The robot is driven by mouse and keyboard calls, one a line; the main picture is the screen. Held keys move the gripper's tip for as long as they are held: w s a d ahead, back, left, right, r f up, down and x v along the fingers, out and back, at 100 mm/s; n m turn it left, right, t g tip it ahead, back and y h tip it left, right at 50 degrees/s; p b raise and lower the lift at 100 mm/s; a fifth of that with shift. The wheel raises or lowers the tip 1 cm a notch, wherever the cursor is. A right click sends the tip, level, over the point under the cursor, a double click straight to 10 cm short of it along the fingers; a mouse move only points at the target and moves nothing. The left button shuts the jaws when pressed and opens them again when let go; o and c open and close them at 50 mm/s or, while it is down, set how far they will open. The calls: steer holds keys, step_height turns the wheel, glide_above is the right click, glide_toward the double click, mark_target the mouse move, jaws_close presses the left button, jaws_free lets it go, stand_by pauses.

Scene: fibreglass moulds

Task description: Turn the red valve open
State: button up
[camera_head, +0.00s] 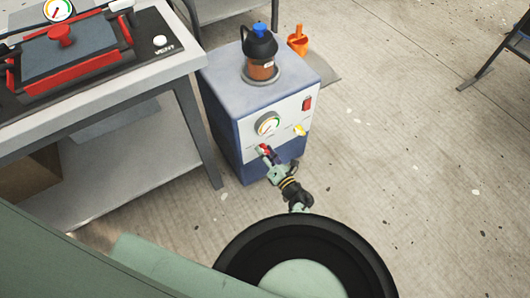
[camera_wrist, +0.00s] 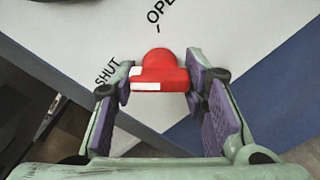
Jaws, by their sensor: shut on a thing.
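The red valve (camera_wrist: 160,66) is a knob on the white front panel of a blue-and-white machine (camera_head: 262,92). In the wrist view my gripper (camera_wrist: 160,84) has its purple pads on either side of the knob, shut on it. A white mark shows on the knob's lower left. The word SHUT is printed to the knob's left, and OPEN, partly cut off, above it. In the head view the valve (camera_head: 265,149) shows as a small bit of red at my gripper (camera_head: 266,154), low on the machine's front.
The panel also bears a round gauge (camera_head: 268,123), a red switch (camera_head: 307,103) and a yellow knob (camera_head: 299,130). A dark pot with a blue cap (camera_head: 259,42) stands on the machine. A workbench (camera_head: 160,72) stands close on the left. The floor to the right is mostly clear.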

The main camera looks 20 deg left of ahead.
steer(key=m, duration=0.4)
steer(key=shift+m, duration=0.3)
steer(key=m, duration=0.4)
steer(key=shift+r+p, duration=0.15)
steer(key=shift+p, duration=0.2)
steer(key=m+p, duration=0.1)
steer(key=m, duration=0.4)
steer(key=shift+m+p, duration=0.5)
steer(key=shift+m, duration=1.3)
steer(key=o, duration=1.2)
